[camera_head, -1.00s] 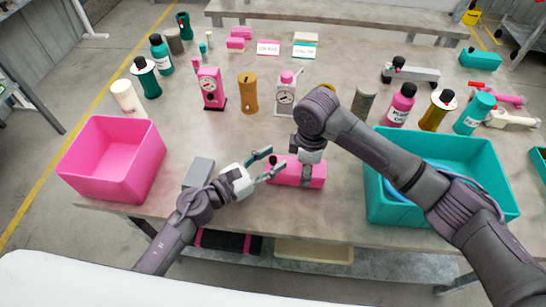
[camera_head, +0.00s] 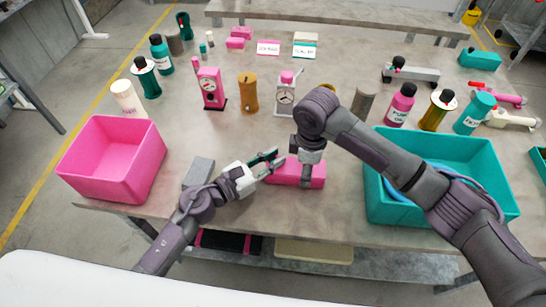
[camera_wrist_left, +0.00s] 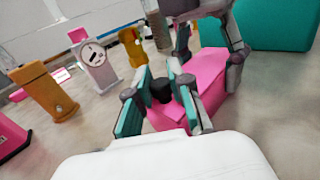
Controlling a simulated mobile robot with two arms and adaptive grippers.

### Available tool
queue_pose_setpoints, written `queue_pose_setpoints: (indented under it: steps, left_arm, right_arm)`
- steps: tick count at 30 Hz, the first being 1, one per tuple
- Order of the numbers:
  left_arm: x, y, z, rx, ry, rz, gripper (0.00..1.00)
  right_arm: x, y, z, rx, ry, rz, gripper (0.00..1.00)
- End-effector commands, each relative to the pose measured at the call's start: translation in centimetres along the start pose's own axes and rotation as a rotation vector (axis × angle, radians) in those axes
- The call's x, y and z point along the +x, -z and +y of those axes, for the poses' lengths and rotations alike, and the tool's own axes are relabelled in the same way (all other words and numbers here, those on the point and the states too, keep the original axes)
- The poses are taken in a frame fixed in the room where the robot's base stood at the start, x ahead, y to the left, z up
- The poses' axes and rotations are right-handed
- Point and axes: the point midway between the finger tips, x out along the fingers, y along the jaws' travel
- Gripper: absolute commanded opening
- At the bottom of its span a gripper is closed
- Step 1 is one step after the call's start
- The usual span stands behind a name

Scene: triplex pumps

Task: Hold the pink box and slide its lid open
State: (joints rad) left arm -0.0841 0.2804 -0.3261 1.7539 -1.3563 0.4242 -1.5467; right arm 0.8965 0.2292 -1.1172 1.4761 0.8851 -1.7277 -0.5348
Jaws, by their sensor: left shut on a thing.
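The pink box (camera_head: 314,176) lies on the table in front of me, between my two arms. It also shows in the left wrist view (camera_wrist_left: 210,72), with a small black knob (camera_wrist_left: 161,90) at its near end. My left gripper (camera_head: 278,160) reaches it from the left and is shut on the black knob, which sits between its fingers in the left wrist view. My right gripper (camera_head: 306,172) comes down from above, its fingers on either side of the box, gripping it. Part of the box's top is hidden by my right gripper. No lid gap can be made out.
A pink bin (camera_head: 100,185) stands at the left and a teal bin (camera_head: 440,208) at the right. A grey block (camera_head: 198,172) lies beside my left arm. A pink gauge (camera_head: 212,88), an orange cylinder (camera_head: 247,94) and a white gauge (camera_head: 285,98) stand behind the box.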

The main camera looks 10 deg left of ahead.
Motion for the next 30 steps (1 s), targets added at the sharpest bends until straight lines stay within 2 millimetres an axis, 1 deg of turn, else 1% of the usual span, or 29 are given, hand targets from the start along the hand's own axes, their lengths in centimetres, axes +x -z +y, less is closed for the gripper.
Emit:
queue_pose_setpoints:
  steps: [2, 6, 10, 13, 20, 21, 25, 30]
  left_arm:
    - [-0.6, 0.1, 0.7, 0.001, -0.003, 0.003, 0.0]
    - [-2.6, 0.1, 2.6, 0.001, -0.003, 0.004, 0.0]
    - [-4.0, 0.1, 4.0, 0.002, -0.002, 0.002, 0.0]
    - [-4.3, 0.0, 4.4, 0.0, -0.001, 0.0, 0.0]
    - [-4.3, 0.0, 4.4, 0.0, -0.001, 0.0, 0.0]
    - [-4.3, 0.0, 4.3, 0.0, -0.001, 0.0, 0.23]
    - [-4.3, 0.0, 4.3, 0.0, -0.001, -0.001, 0.45]
    - [-4.3, 0.0, 4.3, 0.0, 0.0, -0.001, 0.46]
  right_arm:
    - [-0.1, 0.0, 0.0, 0.0, -0.001, 0.001, 0.13]
    - [-0.1, 0.0, 0.0, 0.0, -0.001, 0.001, 0.13]
    - [-0.1, 0.0, 0.0, 0.0, -0.001, 0.0, 0.13]
    - [-0.1, 0.0, 0.0, 0.0, -0.001, 0.0, 0.13]
    - [-0.1, 0.0, 0.0, 0.0, -0.001, 0.0, 0.13]
    - [-0.1, 0.0, 0.0, 0.0, -0.001, 0.0, 0.13]
    - [-0.1, 0.0, 0.0, 0.0, -0.001, 0.0, 0.13]
    - [-0.1, 0.0, 0.0, 0.0, -0.001, 0.0, 0.13]
